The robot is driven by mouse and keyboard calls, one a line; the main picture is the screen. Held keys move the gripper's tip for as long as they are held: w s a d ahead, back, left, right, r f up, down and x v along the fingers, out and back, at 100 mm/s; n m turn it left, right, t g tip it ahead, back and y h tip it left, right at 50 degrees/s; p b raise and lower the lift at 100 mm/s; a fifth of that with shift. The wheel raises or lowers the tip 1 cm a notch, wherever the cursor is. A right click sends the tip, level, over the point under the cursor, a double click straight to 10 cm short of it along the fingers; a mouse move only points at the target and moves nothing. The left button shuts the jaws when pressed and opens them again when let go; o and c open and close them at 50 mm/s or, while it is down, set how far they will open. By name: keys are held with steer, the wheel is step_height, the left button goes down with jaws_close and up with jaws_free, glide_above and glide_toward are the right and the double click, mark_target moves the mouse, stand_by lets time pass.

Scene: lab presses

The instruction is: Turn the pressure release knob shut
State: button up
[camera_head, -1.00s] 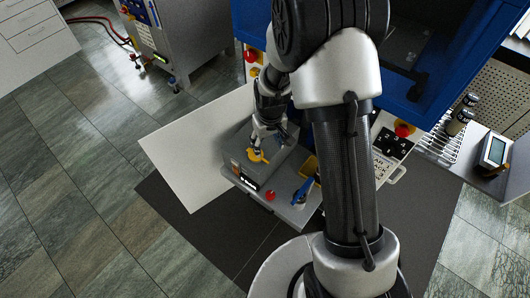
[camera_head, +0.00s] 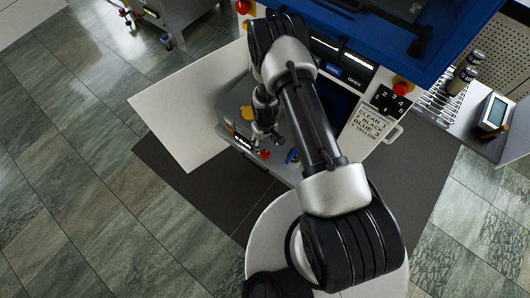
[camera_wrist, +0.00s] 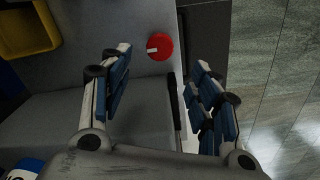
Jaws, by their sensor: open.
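A round red knob (camera_wrist: 159,47) with a short white mark shows in the wrist view, on the grey top of the press unit (camera_wrist: 140,12). My gripper (camera_wrist: 162,62) is open, with one blue-padded finger on each side of the line to the knob. The knob sits just past the fingertips and nothing is gripped. In the head view the red knob (camera_head: 265,154) is right beside my gripper (camera_head: 262,142), near the unit's front edge.
A yellow tray (camera_wrist: 28,27) lies on the unit's top, left in the wrist view. A white panel (camera_head: 180,115) stands out at the left. A handled label plate (camera_head: 366,124) and a keypad (camera_head: 389,101) are to the right. Tiled floor (camera_head: 90,190) is free at the left.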

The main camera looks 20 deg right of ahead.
mark_target(265, 153)
step_height(265, 153, down, 10)
steer(key=shift+r+b, duration=0.25)
steer(key=shift+b, duration=0.85)
steer(key=shift+c, duration=0.2)
steer(key=c, duration=1)
steer(key=shift+c, duration=0.2)
